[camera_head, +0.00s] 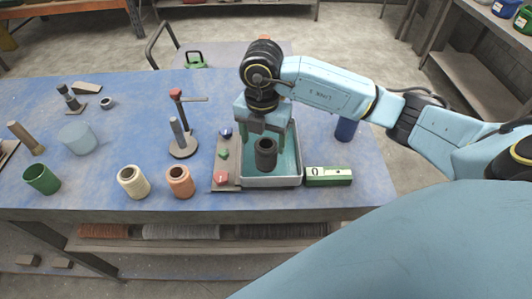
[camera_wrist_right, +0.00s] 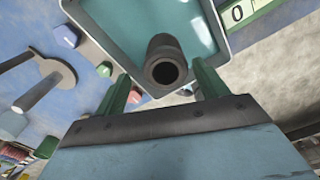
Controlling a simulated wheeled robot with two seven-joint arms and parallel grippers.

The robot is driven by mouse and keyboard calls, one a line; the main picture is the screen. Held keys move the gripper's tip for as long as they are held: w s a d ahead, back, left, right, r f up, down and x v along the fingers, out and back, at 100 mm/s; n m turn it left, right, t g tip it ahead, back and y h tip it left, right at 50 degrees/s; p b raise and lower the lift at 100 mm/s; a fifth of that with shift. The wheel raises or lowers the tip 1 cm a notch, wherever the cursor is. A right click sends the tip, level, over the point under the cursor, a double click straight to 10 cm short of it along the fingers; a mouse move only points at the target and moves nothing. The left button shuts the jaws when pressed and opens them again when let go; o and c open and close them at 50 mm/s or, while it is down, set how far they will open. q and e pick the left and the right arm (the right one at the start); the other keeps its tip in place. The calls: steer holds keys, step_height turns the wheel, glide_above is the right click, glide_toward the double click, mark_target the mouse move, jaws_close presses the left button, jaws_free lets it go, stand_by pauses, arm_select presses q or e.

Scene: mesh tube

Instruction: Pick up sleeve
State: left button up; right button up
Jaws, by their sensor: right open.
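The sleeve, which I take to be the dark grey hollow cylinder (camera_head: 265,155), stands upright in a teal-floored tray (camera_head: 271,182) with a pale rim. In the right wrist view, the sleeve (camera_wrist_right: 165,68) shows its open top and lies between the lines of my two green fingers. My right gripper (camera_head: 264,130) is open and just above and behind the sleeve, over the tray. I cannot tell whether the fingers reach down beside it. My left gripper is not in view.
A green box with a white display (camera_head: 328,173) sits right of the tray; a panel with colored knobs (camera_head: 226,178) is on its left. Orange (camera_head: 180,181), cream (camera_head: 132,182) and green (camera_head: 42,180) cylinders stand leftward. A post stand (camera_head: 182,148) is behind them. A blue cylinder (camera_head: 346,129) is at right.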

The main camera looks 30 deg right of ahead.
steer(key=f, duration=0.4)
steer(key=shift+s+d+f+p, duration=0.3)
steer(key=shift+f+p, duration=0.1)
steer(key=shift+f, duration=0.4)
steer(key=shift+c, duration=0.2)
steer(key=c, duration=1.2)
